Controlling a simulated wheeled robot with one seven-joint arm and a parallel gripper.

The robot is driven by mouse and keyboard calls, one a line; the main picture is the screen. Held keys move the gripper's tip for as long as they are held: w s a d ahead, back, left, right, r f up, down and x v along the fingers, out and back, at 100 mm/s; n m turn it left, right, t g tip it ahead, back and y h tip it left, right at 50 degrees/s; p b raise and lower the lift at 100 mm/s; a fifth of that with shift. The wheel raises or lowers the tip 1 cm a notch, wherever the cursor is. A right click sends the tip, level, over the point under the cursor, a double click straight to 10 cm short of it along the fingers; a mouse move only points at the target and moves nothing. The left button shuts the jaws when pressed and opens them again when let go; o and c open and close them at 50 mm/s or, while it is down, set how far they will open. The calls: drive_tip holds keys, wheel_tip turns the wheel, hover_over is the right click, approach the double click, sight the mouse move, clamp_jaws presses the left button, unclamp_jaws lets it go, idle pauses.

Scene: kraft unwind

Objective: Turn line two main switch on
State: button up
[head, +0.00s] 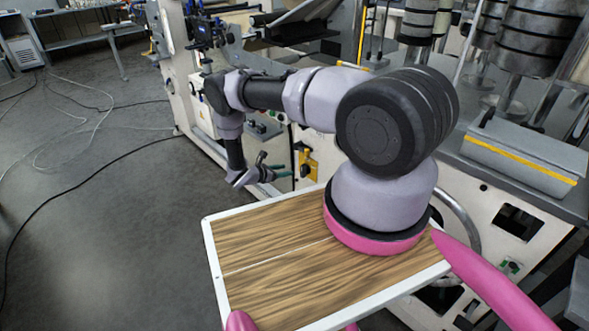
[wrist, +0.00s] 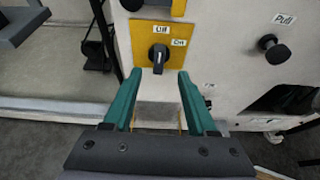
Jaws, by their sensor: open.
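A black rotary switch (wrist: 158,57) sits on a yellow plate (wrist: 139,46) on the pale machine panel, in the upper middle of the wrist view. Its grip appears to point down in that view. Two small labels are above and to its upper right; I cannot read them surely. My gripper (wrist: 159,76) is open, its two green fingers pointing at the switch, one on each side below it, with nothing between them. In the head view my gripper (head: 268,168) is left of a yellow switch plate (head: 309,165) on the machine's side, apart from it.
A black knob (wrist: 277,50) beside a "Pull" label (wrist: 284,19) and a dark opening are at right in the wrist view. Cables (head: 75,165) lie on the open floor at left in the head view.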

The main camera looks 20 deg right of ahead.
sight(301, 169)
drive_tip(key=x, duration=1)
drive_tip(key=shift+d+f, duration=0.25)
drive_tip(key=shift+f, duration=0.1)
clamp_jaws()
